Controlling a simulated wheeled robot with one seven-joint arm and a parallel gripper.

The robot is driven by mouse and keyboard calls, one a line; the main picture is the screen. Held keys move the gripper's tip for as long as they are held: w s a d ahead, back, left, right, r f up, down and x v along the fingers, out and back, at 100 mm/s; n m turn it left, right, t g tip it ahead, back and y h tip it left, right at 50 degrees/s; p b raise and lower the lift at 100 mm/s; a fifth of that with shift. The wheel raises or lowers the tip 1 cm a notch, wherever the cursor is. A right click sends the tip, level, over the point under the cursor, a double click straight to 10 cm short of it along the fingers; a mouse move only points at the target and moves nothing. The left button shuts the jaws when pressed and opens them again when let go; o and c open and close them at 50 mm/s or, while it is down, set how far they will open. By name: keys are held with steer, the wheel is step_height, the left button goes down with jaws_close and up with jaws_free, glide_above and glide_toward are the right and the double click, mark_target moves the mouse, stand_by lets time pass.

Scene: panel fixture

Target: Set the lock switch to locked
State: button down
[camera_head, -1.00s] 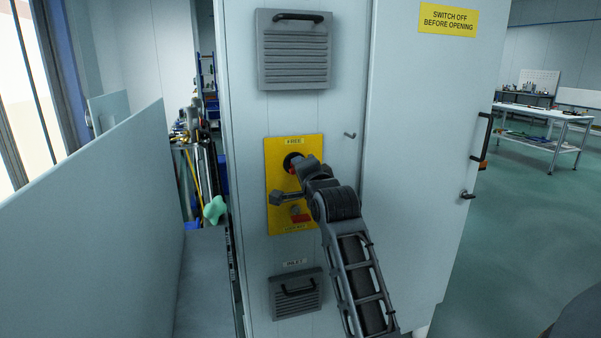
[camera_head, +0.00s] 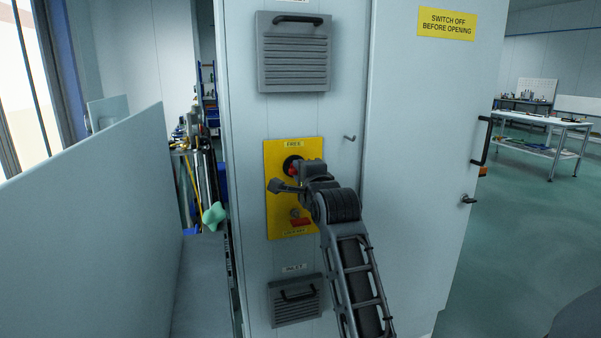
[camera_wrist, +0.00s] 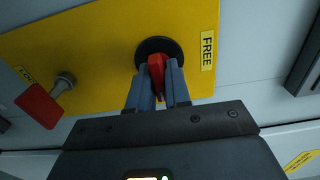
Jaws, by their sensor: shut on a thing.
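A yellow plate (camera_head: 273,215) is on the grey cabinet front, with a FREE label (camera_head: 293,144) at its top and a lower label (camera_head: 296,233) too small to read fully. Near FREE is a black round mount (camera_head: 291,161) with a red switch handle (camera_head: 292,171). The wrist view shows this handle (camera_wrist: 156,70) between the two fingers of my gripper (camera_wrist: 158,82), shut on it beside the black mount (camera_wrist: 158,45). The fingers hide part of the handle. In the wrist view, the FREE label (camera_wrist: 208,50) is right of the mount.
A red tab on a metal pin (camera_wrist: 64,83) sits lower on the plate, near the lower label. A small hook (camera_head: 349,138) sticks out right of the plate. Vents are above (camera_head: 293,60) and below (camera_head: 296,300). A grey partition (camera_head: 90,220) stands left.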

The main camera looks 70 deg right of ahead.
steer(key=shift+s+f, duration=0.1)
steer(key=c, duration=1.2)
jaws_free()
steer(key=shift+o, duration=0.2)
steer(key=b+v, duration=0.1)
steer(key=v, duration=0.6)
steer(key=shift+s+a, duration=0.25)
steer(key=shift+a, duration=0.05)
steer(key=s+a+f+n+t+y, duration=0.2)
steer(key=a+f+n+y, duration=0.2)
steer(key=a+f+n, duration=0.5)
steer(key=s+a+f+n+t+y, duration=0.25)
steer(key=a+f+n, duration=0.35)
steer(key=a, duration=0.5)
steer(key=s+a+f+n+g+y, duration=0.1)
steer(key=s+a+f+n+y, duration=0.2)
steer(key=s+a+n+y, duration=0.4)
steer(key=s+a+n, duration=0.6)
steer(key=s+a, duration=0.5)
steer(key=shift+s, duration=0.3)
